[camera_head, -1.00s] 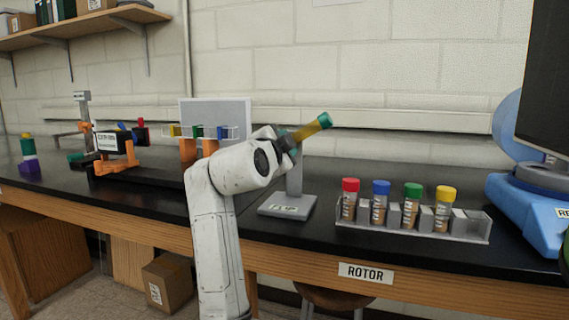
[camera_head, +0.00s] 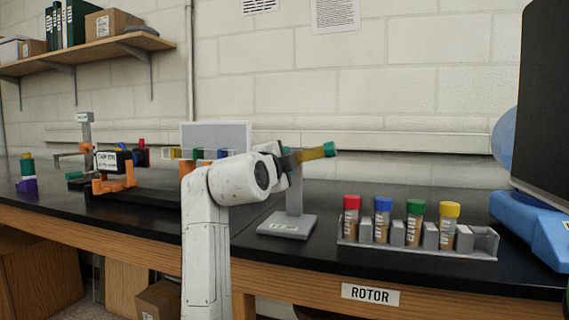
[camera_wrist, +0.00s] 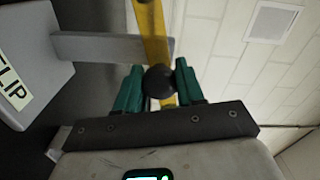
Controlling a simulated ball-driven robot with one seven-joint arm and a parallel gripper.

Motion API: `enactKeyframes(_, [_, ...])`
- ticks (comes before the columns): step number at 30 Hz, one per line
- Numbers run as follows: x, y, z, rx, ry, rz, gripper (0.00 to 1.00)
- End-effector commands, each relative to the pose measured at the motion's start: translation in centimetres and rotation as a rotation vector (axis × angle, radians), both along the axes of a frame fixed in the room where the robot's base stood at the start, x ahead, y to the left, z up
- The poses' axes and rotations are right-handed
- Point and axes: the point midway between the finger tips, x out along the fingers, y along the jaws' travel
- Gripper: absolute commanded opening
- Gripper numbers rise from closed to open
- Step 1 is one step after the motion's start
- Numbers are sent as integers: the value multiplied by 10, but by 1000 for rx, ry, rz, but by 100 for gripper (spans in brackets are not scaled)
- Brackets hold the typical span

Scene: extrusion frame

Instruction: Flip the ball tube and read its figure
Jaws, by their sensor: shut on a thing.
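In the wrist view the tube (camera_wrist: 152,30) runs behind a round black knob (camera_wrist: 160,82). My gripper (camera_head: 284,162) is at the tube's middle, and its green fingers (camera_wrist: 158,76) are shut on the knob. A label reading FLIP (camera_wrist: 14,82) shows on the stand's base. No figure on the tube can be read.
A grey rack (camera_head: 480,243) with red-, blue-, green- and yellow-capped tubes stands right of the stand, above the ROTOR label (camera_head: 370,294). A blue machine (camera_head: 535,225) is at the far right. Orange-stand apparatus (camera_head: 115,180) is at the left. Bench between stand and rack is clear.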

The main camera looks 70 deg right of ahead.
Motion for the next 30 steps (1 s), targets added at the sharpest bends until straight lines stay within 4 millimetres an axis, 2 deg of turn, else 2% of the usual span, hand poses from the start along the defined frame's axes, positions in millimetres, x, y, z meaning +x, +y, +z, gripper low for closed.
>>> enactKeyframes(2, [-1, 0, -2, 4, 2, -3, 0])
enactKeyframes(3, [-1, 0, -2, 4, 2, -3, 41])
enactKeyframes(9, [0, 0, -1, 2, 2, -2, 60])
enactKeyframes(17, [0, 1, 0, 1, 1, 0, 60])
enactKeyframes(20, [0, 7, 0, 0, 1, 1, 60])
enactKeyframes(23, [-1, 21, 1, 0, 1, 3, 60])
enactKeyframes(30, [-4, 68, 0, 0, 2, 3, 60])
